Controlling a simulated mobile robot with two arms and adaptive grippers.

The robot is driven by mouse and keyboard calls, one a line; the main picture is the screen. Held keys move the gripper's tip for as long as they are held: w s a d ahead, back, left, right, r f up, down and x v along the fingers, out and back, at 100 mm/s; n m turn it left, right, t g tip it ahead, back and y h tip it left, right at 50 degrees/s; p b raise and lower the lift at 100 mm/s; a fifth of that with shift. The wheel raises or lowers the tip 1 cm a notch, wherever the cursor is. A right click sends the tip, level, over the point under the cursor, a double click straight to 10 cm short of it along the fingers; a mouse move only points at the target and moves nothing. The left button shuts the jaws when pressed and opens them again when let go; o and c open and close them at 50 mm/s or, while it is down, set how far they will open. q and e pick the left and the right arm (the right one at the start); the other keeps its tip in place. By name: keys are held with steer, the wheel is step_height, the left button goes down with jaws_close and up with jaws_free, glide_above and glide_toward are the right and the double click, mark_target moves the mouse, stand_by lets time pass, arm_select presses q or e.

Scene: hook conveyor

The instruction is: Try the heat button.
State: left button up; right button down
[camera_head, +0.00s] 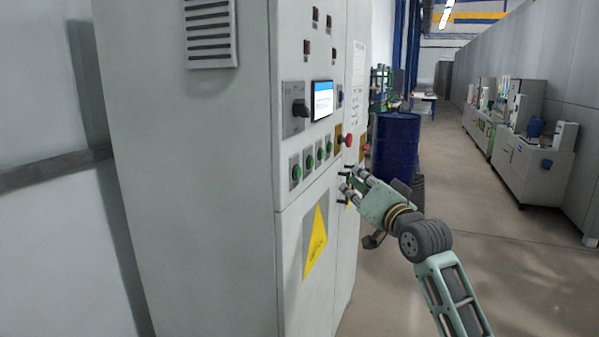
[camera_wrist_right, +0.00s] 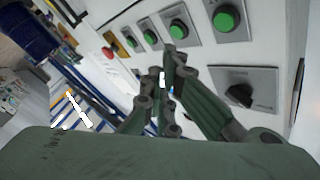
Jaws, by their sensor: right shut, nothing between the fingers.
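The grey control cabinet (camera_head: 190,180) fills the left half of the head view. Its front has a row of several green push buttons (camera_head: 309,162) on square plates, which also show along the top of the right wrist view (camera_wrist_right: 178,30). I cannot read which button is the heat one. My right gripper (camera_head: 348,183) is close to the cabinet front, to the right of the green buttons and below the red mushroom button (camera_head: 348,140). Its fingers (camera_wrist_right: 172,60) are shut and empty. I cannot tell whether the fingertips touch the panel. My left gripper is not in view.
A black rotary switch (camera_head: 300,108) and a lit screen (camera_head: 322,100) sit above the green buttons. A yellow warning triangle (camera_head: 316,240) is below. A blue drum (camera_head: 397,145) stands behind my right gripper. The floor (camera_head: 510,260) to the right is open.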

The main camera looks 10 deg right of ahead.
mark_target(298, 172)
steer(key=r, duration=0.3)
steer(key=shift+s+a, duration=0.1)
steer(key=shift+s, duration=0.25)
steer(key=shift+w+a, duration=0.1)
steer(key=w+a, duration=0.4)
steer(key=a, duration=0.3)
steer(key=shift+w+p, duration=0.3)
steer(key=shift+w, duration=0.05)
steer(key=shift+a+f, duration=0.1)
steer(key=shift+w, duration=0.1)
stand_by(0.9)
steer(key=shift+w+a+p, duration=0.15)
steer(key=shift+a+p, duration=0.15)
